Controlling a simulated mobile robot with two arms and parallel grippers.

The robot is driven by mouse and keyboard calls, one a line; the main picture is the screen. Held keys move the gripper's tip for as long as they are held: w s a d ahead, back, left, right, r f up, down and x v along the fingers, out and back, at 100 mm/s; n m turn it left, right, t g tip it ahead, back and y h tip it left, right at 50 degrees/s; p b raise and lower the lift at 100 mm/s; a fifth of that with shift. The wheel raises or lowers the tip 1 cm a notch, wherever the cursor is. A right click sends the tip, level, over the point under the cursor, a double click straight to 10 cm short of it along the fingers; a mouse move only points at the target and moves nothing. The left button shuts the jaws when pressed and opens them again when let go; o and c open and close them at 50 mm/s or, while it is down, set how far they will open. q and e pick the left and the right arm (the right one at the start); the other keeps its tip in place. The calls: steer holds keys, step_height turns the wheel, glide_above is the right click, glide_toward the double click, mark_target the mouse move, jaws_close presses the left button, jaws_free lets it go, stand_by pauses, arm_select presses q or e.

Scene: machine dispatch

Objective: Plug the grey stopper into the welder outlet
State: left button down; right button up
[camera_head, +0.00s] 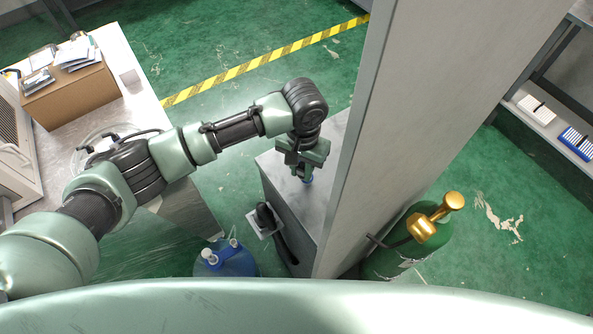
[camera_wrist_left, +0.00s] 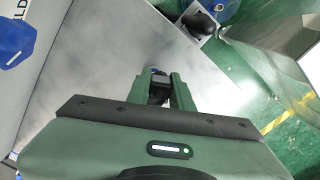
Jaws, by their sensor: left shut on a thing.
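My left gripper (camera_head: 305,168) reaches down over the grey top of the welder cabinet (camera_head: 283,180). In the left wrist view my left gripper (camera_wrist_left: 157,84) has its green fingers shut on a small dark grey piece, which I take to be the stopper (camera_wrist_left: 158,91). A bit of blue (camera_wrist_left: 155,70) shows just beyond the fingertips, and also below the gripper in the head view (camera_head: 308,180). I cannot tell whether it is part of the outlet or whether the stopper touches it. My right gripper is not in view.
A tall grey panel (camera_head: 400,130) rises close beside the gripper. A black handle sits in a side holder (camera_head: 268,218) on the cabinet. A blue jug (camera_head: 228,262) and a green gas cylinder (camera_head: 425,240) stand nearby. A box (camera_head: 70,95) is on the left table.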

arm_select(q)
steer(key=shift+w+d, duration=0.15)
steer(key=shift+d, duration=0.1)
steer(key=shift+w+d, duration=0.2)
steer(key=shift+d, duration=0.1)
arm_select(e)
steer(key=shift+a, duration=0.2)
arm_select(q)
steer(key=shift+w+d, duration=0.1)
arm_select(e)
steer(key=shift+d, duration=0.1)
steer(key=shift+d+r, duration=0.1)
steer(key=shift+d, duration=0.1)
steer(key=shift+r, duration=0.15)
arm_select(q)
steer(key=shift+p, duration=0.55)
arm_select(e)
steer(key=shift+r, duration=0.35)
arm_select(q)
steer(key=shift+f, duration=0.3)
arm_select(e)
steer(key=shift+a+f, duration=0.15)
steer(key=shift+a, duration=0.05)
arm_select(q)
steer(key=shift+f+b, duration=0.5)
steer(key=shift+f, duration=0.45)
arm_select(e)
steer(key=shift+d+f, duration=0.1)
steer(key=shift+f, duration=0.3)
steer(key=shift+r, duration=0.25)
